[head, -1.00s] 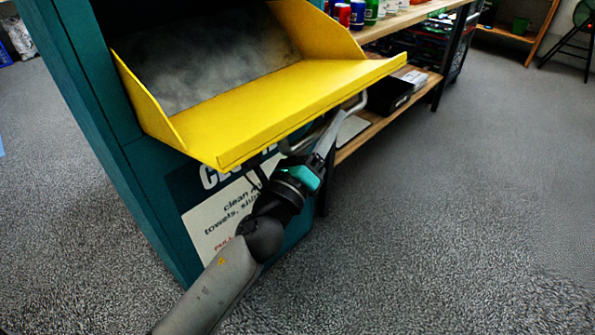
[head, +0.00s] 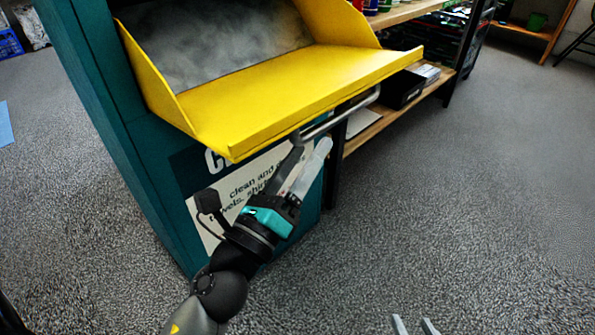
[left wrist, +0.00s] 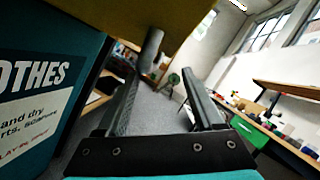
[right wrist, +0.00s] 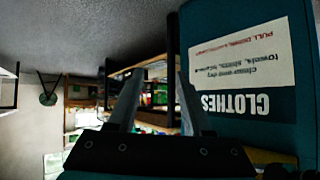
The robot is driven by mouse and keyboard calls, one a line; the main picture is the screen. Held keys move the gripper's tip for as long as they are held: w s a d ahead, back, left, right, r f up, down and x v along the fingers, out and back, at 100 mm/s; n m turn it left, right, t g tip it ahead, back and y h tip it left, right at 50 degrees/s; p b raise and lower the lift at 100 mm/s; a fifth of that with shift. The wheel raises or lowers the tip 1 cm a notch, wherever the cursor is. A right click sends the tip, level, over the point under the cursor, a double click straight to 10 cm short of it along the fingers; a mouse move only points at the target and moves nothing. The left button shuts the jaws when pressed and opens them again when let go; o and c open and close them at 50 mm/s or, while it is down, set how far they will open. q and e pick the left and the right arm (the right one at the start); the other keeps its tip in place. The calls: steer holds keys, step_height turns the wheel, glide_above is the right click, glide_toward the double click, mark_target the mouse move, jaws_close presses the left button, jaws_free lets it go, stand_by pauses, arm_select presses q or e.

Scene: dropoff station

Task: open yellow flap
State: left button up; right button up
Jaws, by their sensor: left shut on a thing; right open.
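The yellow flap (head: 290,95) hangs open on the teal clothes bin (head: 85,100), its panel tilted out with side walls up. Its grey metal handle (head: 345,115) runs under the front edge; one end of the handle (left wrist: 151,50) shows in the left wrist view. My left gripper (head: 310,148) is below the flap at the handle's left end. It is shut on the handle near the fingertips, with its fingers (left wrist: 160,75) still well apart. My right gripper (head: 416,325) is open and empty at the bottom edge, away from the flap; its fingers (right wrist: 160,90) point toward the bin area.
A wooden shelf unit (head: 375,125) with a black box (head: 402,90) stands close to the right of the bin. The printed label (head: 240,190) is on the bin front behind my left gripper. The grey carpet (head: 480,200) at right is clear.

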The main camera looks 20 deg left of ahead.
arm_select(q)
steer(key=shift+b+v, duration=0.5)
steer(key=shift+v, duration=0.6)
arm_select(e)
steer(key=shift+w+a+r+t+y, duration=0.2)
steer(key=shift+a+t+y, duration=0.1)
steer(key=shift+a+t, duration=0.25)
steer(key=shift+w+a+r+t+y, duration=0.1)
steer(key=shift+a+r+t+y, duration=0.15)
steer(key=shift+a+t, duration=0.3)
arm_select(q)
steer(key=shift+d+r, duration=0.1)
steer(key=shift+r, duration=0.1)
steer(key=shift+s, duration=0.1)
steer(key=a+f+b+v, duration=0.1)
steer(key=b+v, duration=0.1)
steer(key=v, duration=1.5)
steer(key=shift+a+f, duration=0.2)
steer(key=shift+a, duration=0.05)
arm_select(e)
steer(key=shift+f, duration=1)
